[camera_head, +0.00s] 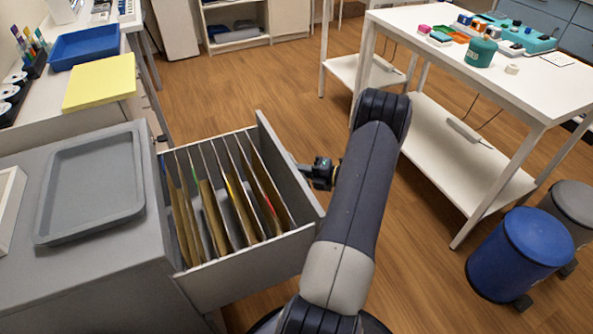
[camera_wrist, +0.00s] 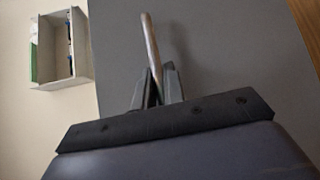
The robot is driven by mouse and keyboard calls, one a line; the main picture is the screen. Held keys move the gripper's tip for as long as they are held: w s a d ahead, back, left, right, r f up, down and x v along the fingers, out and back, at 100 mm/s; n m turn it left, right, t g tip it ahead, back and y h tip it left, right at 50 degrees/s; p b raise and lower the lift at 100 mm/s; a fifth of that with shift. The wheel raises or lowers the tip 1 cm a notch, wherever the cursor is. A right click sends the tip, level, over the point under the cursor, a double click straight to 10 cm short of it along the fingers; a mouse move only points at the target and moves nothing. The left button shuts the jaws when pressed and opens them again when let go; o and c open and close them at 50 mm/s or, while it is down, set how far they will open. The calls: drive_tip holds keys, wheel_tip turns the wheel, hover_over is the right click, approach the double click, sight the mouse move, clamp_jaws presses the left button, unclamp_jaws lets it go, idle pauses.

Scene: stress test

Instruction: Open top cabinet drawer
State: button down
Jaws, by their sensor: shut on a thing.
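The top drawer (camera_head: 283,155) of the grey cabinet (camera_head: 60,285) stands pulled well out, with several hanging file folders (camera_head: 225,195) inside. My gripper (camera_head: 303,170) is at the outer face of the drawer front, partly hidden by my arm. In the wrist view my two fingers (camera_wrist: 157,85) are shut on the bar handle (camera_wrist: 149,38), which rises between them against the grey drawer front (camera_wrist: 215,50). The handle is hidden from the head view.
A grey tray (camera_head: 95,185) lies on the cabinet top. A white table (camera_head: 425,22) with a lower shelf stands at the right, with a blue bin (camera_head: 518,255) and a grey bin (camera_head: 572,212) nearby. Wooden floor (camera_head: 240,80) is clear beyond the drawer.

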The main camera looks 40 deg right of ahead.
drive_tip(key=c, duration=1.8)
unclamp_jaws()
drive_tip(key=shift+o, duration=0.2)
drive_tip(key=p+v, duration=0.1)
drive_tip(key=v, duration=0.9)
drive_tip(key=shift+s+d, duration=0.25)
drive_tip(key=shift+s, duration=0.1)
drive_tip(key=b+x, duration=0.1)
drive_tip(key=x, duration=1)
drive_tip(key=shift+a, duration=0.2)
